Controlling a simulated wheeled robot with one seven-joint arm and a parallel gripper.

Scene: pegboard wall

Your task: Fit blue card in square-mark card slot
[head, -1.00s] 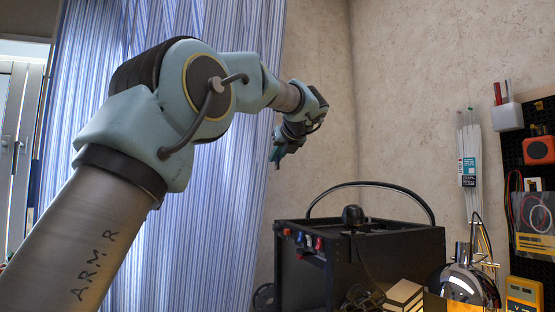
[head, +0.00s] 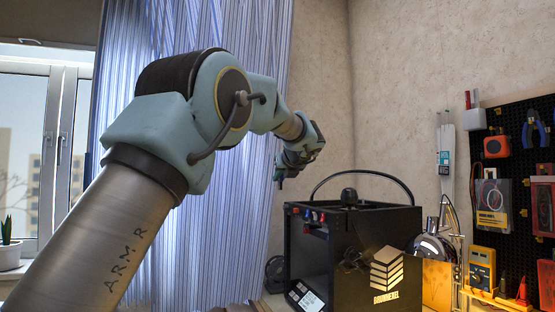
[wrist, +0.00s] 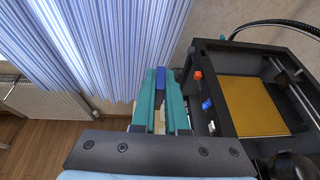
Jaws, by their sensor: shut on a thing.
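My gripper (head: 281,178) is raised in front of the striped curtain, left of and above the black printer. In the wrist view its teal fingers (wrist: 160,76) are shut on a small blue piece, which looks like the blue card (wrist: 160,80); only a narrow part of it shows between the fingers. In the head view the card is too small to make out. I cannot make out a card slot with a square mark in either view.
The black open-topped printer (head: 375,235) has a cable arching over it, and its gold bed (wrist: 252,105) shows in the wrist view. A pegboard (head: 510,150) with tools hangs at the right. A radiator (wrist: 50,100) is at the left.

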